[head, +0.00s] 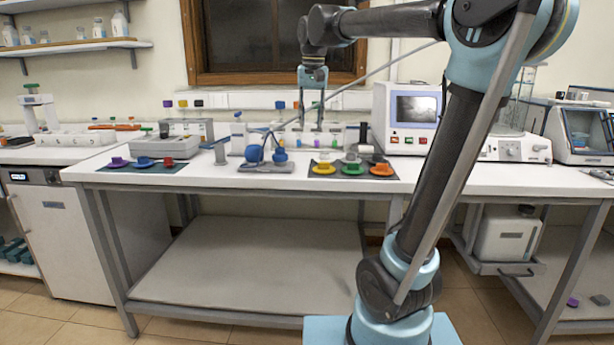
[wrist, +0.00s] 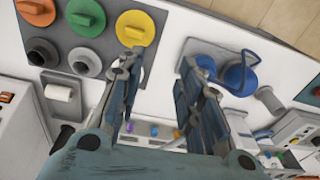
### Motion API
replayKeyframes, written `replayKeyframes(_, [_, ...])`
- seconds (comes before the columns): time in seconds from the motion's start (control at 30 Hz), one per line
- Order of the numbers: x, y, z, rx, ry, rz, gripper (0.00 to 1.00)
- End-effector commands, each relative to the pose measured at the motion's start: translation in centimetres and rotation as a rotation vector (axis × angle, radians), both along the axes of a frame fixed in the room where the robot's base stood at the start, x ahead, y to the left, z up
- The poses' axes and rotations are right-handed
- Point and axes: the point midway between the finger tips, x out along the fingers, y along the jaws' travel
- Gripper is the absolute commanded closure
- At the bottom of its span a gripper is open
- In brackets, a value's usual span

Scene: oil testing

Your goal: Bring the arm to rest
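My arm reaches up from the lower right and across the top of the head view. My gripper (head: 311,122) hangs fingers down over the back of the white bench (head: 215,178). In the wrist view, my gripper (wrist: 162,66) has its two fingers apart with nothing between them but white bench top. It is open and empty. Below and around it are a dark mat with yellow (head: 323,169), green (head: 351,169) and orange (head: 381,170) discs, and a blue two-part device (head: 255,153) on a grey base.
A rack with small coloured-capped tubes (head: 316,138) stands near the gripper. A white instrument with a screen (head: 413,112) stands to its right. A grey device (head: 185,130) and a mat with purple, blue and red discs (head: 143,162) are on the left.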

Motion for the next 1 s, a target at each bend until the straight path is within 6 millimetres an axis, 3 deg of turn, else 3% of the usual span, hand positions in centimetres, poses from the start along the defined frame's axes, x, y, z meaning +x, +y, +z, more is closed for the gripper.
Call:
replayKeyframes(0.03, [-1.2,-1.6,-1.3,0.000,-0.005,-0.002,0.67])
replayKeyframes(0.2, [-4.7,-5.8,-5.6,-0.001,-0.024,0.004,0.67])
replayKeyframes(0.5, [-11.6,-11.8,-14.5,-0.010,-0.058,0.017,0.67])
replayKeyframes(0.8, [-18.7,-16.0,-24.8,-0.027,-0.091,0.030,0.67])
replayKeyframes(1.0, [-22.2,-17.4,-30.3,-0.038,-0.107,0.036,0.67])
